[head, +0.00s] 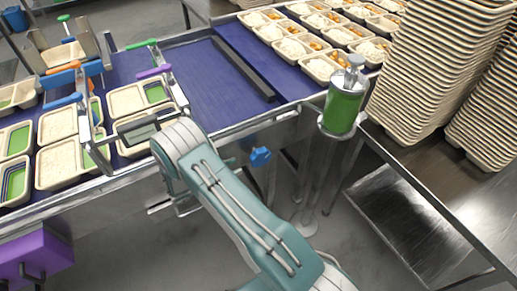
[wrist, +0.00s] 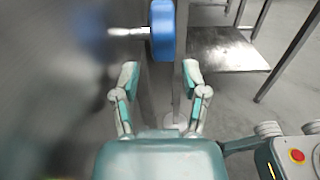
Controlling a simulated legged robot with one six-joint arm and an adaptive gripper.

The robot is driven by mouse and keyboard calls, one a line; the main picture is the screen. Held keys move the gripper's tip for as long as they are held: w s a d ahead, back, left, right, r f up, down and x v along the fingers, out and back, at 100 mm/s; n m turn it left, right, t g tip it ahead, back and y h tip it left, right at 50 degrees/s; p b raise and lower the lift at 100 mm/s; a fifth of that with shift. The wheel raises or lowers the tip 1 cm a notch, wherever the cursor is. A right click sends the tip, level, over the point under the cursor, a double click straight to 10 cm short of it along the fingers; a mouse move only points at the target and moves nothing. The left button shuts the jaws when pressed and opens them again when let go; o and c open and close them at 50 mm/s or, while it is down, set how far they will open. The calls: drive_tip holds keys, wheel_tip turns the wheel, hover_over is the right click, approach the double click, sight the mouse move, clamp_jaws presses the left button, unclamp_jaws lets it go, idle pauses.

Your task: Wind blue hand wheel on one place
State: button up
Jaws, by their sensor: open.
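The blue hand wheel (head: 260,156) sits on the side of the conveyor frame, below the belt edge, to the right of my arm in the head view. In the wrist view the wheel (wrist: 162,30) is at the top centre, on a short metal shaft coming from the left. My gripper (wrist: 160,80) is open and empty, with its two fingers spread. The wheel is ahead of the fingertips, roughly in line with the gap between them, and apart from them. In the head view my gripper is mostly hidden behind my arm.
The conveyor (head: 190,75) carries food trays (head: 318,66). A green dispenser (head: 343,108) stands on a post right of the wheel. Tall tray stacks (head: 435,65) rest on a steel table (head: 430,170) at right. A purple box (head: 35,258) is at lower left.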

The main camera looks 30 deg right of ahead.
sight(260, 156)
drive_tip(key=d, duration=1)
drive_tip(key=shift+d, duration=0.15)
drive_tip(key=shift+a, duration=0.25)
drive_tip(key=shift+d, duration=0.1)
clamp_jaws()
